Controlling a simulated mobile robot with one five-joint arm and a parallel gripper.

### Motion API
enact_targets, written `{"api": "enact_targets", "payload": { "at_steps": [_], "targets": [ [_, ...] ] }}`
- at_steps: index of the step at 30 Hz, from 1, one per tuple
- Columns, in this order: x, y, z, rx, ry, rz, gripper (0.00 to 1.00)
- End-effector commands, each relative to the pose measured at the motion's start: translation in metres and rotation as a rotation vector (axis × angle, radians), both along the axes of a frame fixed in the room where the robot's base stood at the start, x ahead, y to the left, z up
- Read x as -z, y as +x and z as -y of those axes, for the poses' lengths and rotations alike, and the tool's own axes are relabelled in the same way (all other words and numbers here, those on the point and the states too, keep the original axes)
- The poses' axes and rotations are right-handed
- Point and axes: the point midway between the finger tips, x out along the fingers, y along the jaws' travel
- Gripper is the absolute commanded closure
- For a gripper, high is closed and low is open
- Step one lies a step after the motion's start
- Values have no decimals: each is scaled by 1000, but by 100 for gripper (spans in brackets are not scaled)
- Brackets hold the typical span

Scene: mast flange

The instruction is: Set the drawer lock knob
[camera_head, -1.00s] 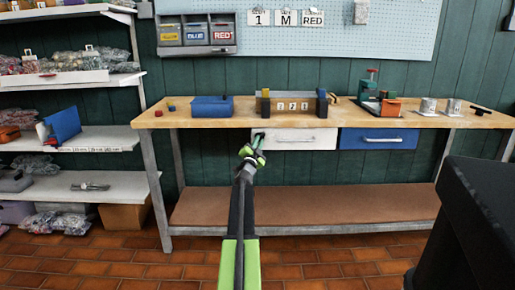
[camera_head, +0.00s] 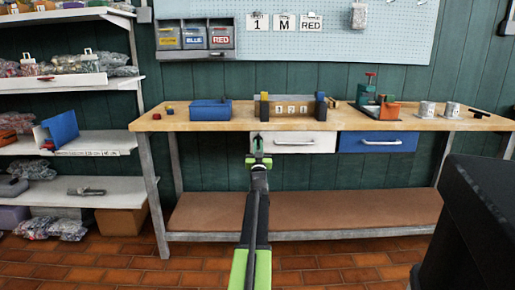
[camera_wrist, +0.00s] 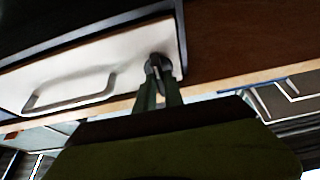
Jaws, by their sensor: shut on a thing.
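The white drawer (camera_head: 318,146) under the bench top is shut, with a pale bar handle (camera_head: 295,143). My gripper (camera_head: 257,144) is at the drawer's upper left corner in the head view. In the wrist view, the drawer (camera_wrist: 115,58) appears turned over, with its handle (camera_wrist: 70,98) to the left. There my gripper (camera_wrist: 157,74) has its green fingers close together at the drawer face near that corner, shut on the small dark lock knob (camera_wrist: 157,61). The fingers mostly hide the knob, so its setting cannot be read.
A blue drawer (camera_head: 378,146) sits right of the white one. The wooden bench top (camera_head: 225,122) carries a blue box (camera_head: 210,110), a fixture with number tiles (camera_head: 291,109) and two cans. Shelves (camera_head: 95,142) stand on the left. The space under the drawers is open.

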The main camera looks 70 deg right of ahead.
Motion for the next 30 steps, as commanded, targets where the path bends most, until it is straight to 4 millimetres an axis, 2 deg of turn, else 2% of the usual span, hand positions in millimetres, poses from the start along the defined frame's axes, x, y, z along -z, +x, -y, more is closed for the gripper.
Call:
{"api": "enact_targets", "payload": {
  "at_steps": [1, 18, 19, 23, 30],
  "targets": [
    [1, -7, 2, 7, 0, -7, 100],
    [2, -7, 3, 8, -7, -33, 100],
    [2, -7, 3, 8, -7, -33, 84],
    [2, -5, 2, 7, -9, -33, 66],
    [1, -3, 1, 2, -11, -33, 65]
  ]
}}
